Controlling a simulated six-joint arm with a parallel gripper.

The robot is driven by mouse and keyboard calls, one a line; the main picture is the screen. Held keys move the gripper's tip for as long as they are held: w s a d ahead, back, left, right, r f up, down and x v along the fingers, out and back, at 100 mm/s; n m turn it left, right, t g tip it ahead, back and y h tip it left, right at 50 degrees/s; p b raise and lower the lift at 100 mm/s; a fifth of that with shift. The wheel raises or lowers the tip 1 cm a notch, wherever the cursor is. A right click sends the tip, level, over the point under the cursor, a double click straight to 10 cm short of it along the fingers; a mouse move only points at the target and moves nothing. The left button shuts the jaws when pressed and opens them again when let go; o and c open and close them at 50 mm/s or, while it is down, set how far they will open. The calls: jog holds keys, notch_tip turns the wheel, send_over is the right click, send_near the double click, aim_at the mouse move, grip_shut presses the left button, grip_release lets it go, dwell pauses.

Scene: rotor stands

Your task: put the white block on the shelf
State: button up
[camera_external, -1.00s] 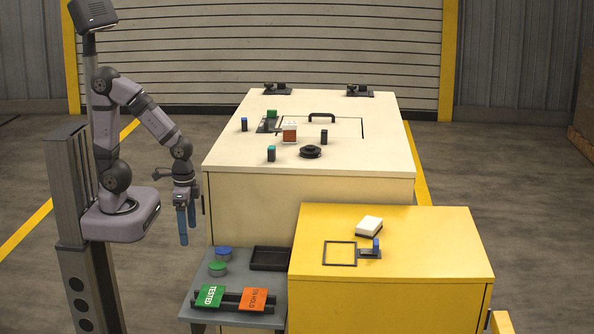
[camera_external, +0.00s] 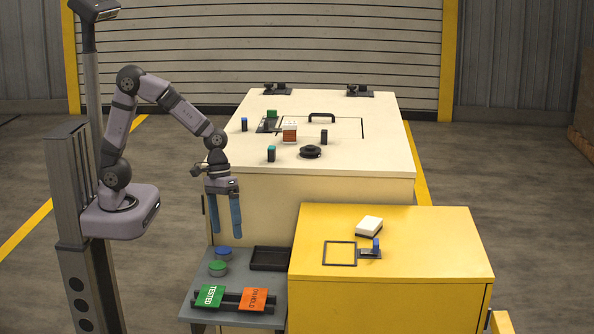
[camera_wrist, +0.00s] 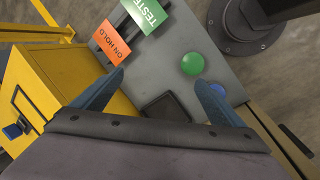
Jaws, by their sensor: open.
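A white block (camera_external: 369,223) with a dark underside sits on the yellow cabinet (camera_external: 400,290), behind a black square outline. In the wrist view the fingertips (camera_wrist: 160,80) are spread over the shelf. Neither block is clearly visible there.
The shelf carries a black tray (camera_external: 270,258), a green button (camera_external: 217,268), a blue button (camera_external: 223,253), a green TESTED tag (camera_external: 209,296) and an orange ON HOLD tag (camera_external: 253,299). A small blue-topped fixture (camera_external: 372,250) stands beside the outline. The yellow cabinet's front right is clear.

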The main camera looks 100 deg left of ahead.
jog(key=w+r+n+t+h+p, duration=0.1)
jog(key=w+r+n+t+h, duration=0.25)
jog(key=w+n, duration=0.9)
jog(key=n+t+p, duration=0.2)
jog(key=n+t, duration=0.3)
jog(key=n, duration=0.3)
send_near(366, 221)
jog(key=shift+w+d+f+m+h, duration=0.15)
jog(key=shift+d+f+h, duration=0.1)
jog(key=shift+f, duration=0.2)
jog(key=shift+w+d+f+m+h, duration=0.1)
jog(key=shift+d+f, duration=0.15)
jog(key=shift+f, duration=0.2)
jog(key=shift+w+a+n+t, duration=0.2)
jog(key=shift+w+n+t, duration=0.2)
jog(key=shift+w, duration=0.1)
jog(key=shift+p+x, duration=0.9)
jog(key=shift+x, duration=2.75)
jog(key=shift+s, duration=0.1)
jog(key=shift+c, duration=0.5)
jog(key=c, duration=1.2)
jog(key=shift+c, duration=0.2)
